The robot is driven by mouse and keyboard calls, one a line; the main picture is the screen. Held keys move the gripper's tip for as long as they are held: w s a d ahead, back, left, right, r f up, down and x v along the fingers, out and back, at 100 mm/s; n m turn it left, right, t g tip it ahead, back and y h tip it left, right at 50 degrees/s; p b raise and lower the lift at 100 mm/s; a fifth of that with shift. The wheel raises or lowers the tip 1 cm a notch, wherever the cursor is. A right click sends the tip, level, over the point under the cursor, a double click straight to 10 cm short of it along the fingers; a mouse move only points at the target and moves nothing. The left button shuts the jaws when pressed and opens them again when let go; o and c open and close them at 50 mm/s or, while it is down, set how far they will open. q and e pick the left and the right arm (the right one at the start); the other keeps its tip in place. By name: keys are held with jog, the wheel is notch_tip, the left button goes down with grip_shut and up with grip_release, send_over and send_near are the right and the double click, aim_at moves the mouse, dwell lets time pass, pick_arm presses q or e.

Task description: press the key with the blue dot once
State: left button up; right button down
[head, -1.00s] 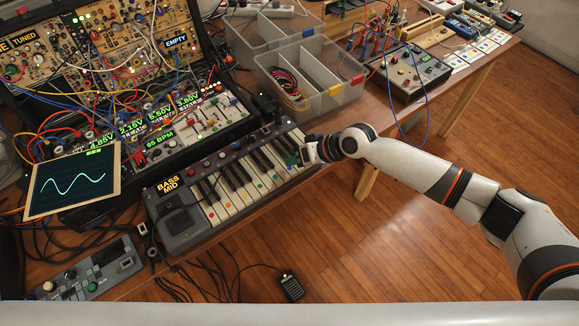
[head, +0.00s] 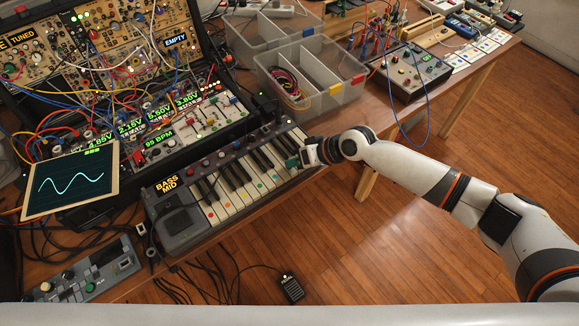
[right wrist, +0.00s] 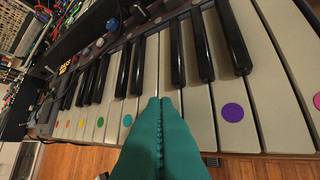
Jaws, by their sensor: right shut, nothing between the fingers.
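The small keyboard (head: 178,222) lies along the table's front edge, with coloured dots on its white keys. My right gripper (head: 291,162) is over the keys toward its right end. In the right wrist view its green fingers (right wrist: 160,103) are shut and empty, tips over white keys between the teal-dot key (right wrist: 127,120) and the purple-dot key (right wrist: 232,112). No clearly blue dot shows; the fingers cover the fronts of the keys between those two. I cannot tell whether the tips touch a key. My left gripper is not in view.
A clear divided bin (head: 335,95) stands behind the keyboard's right end. A synth rack (head: 200,125) with many cables is behind the keys, and a tilted waveform screen (head: 70,185) is at the left. Black keys (right wrist: 177,55) rise close to the fingertips.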

aim_at(294, 169)
jog(key=shift+f, duration=0.4)
dwell(0.5)
jog(key=shift+r+p, duration=0.65)
jog(key=shift+r, duration=0.35)
notch_tip(294, 169, up, 5)
jog(key=p, duration=0.4)
jog(key=shift+r+p, duration=0.1)
jog(key=shift+p, duration=0.2)
